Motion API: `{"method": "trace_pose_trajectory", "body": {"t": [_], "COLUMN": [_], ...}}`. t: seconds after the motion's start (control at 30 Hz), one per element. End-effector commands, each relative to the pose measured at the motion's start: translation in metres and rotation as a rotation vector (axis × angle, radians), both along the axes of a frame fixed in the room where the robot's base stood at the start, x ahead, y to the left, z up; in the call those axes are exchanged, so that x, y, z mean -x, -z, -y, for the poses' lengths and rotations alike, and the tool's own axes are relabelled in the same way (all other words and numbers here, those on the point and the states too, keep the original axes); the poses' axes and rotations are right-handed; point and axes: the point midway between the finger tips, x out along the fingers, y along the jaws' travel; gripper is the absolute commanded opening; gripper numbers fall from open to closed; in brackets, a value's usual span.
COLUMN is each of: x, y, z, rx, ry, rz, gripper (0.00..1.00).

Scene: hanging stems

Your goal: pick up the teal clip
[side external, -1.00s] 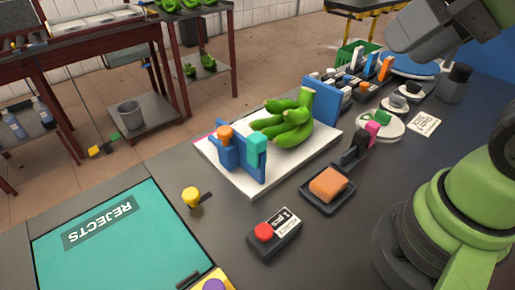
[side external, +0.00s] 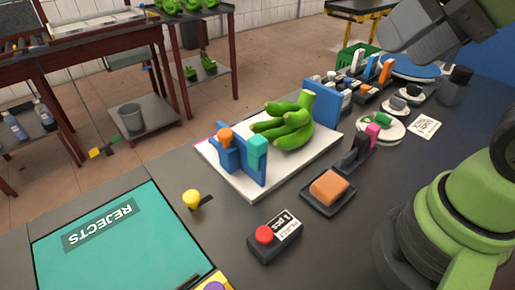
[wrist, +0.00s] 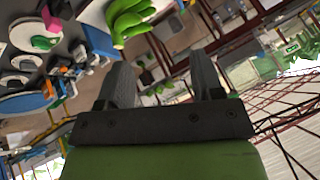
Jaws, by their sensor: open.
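The teal clip (side external: 257,147) sits upright on a blue holder (side external: 247,172) at the front of a white board (side external: 275,184). An orange-topped clip (side external: 225,136) stands on the same holder, to its left. My gripper (wrist: 162,63) is open and empty in the wrist view, its two grey fingers apart. In the side view its grey body (side external: 408,38) is high at the upper right, well away from the teal clip. I cannot make out the teal clip in the wrist view.
Green bananas (side external: 290,128) lie on the board behind the clips. An orange block (side external: 329,186) on a black tray, a red-button box (side external: 274,237) and a yellow knob (side external: 192,198) stand nearby. A teal rejects mat (side external: 120,245) lies at the left. Clips and dishes crowd the back right.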

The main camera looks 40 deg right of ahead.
Motion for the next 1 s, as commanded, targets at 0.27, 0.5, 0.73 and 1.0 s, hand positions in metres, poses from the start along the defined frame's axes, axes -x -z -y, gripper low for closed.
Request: {"method": "trace_pose_trajectory", "body": {"t": [0.27, 0.5, 0.73, 1.0], "x": [-0.059, -0.122, -0.157, -0.165], "y": [0.002, 0.041, 0.091, 0.123], "z": [-0.016, -0.045, -0.072, -0.080], "rx": [0.067, 0.164, 0.252, 0.284], "ry": [-0.113, -0.229, -0.310, -0.335], "rz": [-0.200, -0.399, -0.534, -0.581], "gripper": [0.61, 0.61, 0.61, 0.61]}}
